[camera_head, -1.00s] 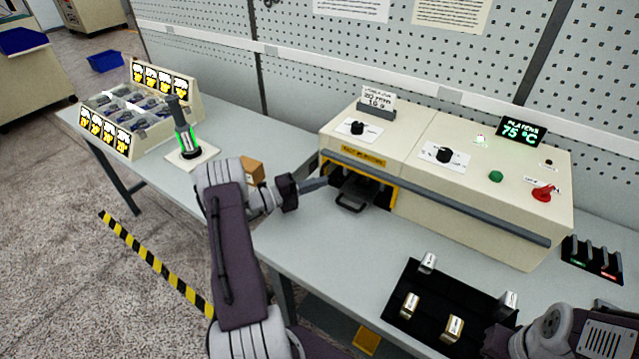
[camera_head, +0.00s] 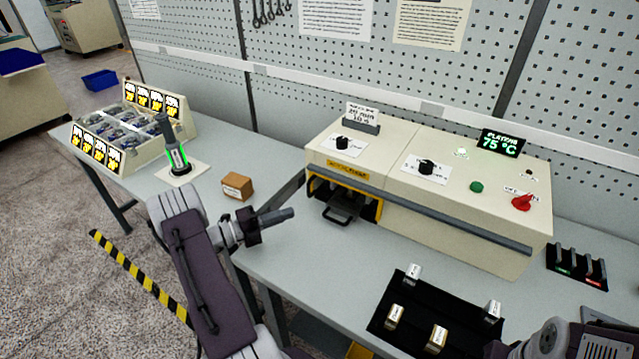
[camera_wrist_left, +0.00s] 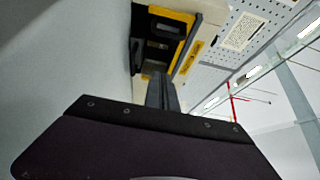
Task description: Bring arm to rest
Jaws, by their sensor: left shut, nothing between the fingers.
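My left gripper (camera_head: 291,213) is shut and empty. It hangs over the table in front of the beige machine's left end, apart from the machine. In the left wrist view its shut fingers (camera_wrist_left: 160,92) point toward the yellow-framed opening (camera_wrist_left: 170,28). In the head view that opening (camera_head: 318,185) has a dark drawer with a handle (camera_head: 342,212) sticking out of it. Part of my right arm (camera_head: 565,340) shows at the bottom right edge, but its fingertips are not visible.
A small cardboard box (camera_head: 237,187) sits left of the machine (camera_head: 430,200). A green-lit device (camera_head: 178,160) and a bin rack (camera_head: 105,150) stand farther left. A black tray (camera_head: 408,305) with several metal blocks lies front right. A dark slotted holder (camera_head: 577,267) is at the right.

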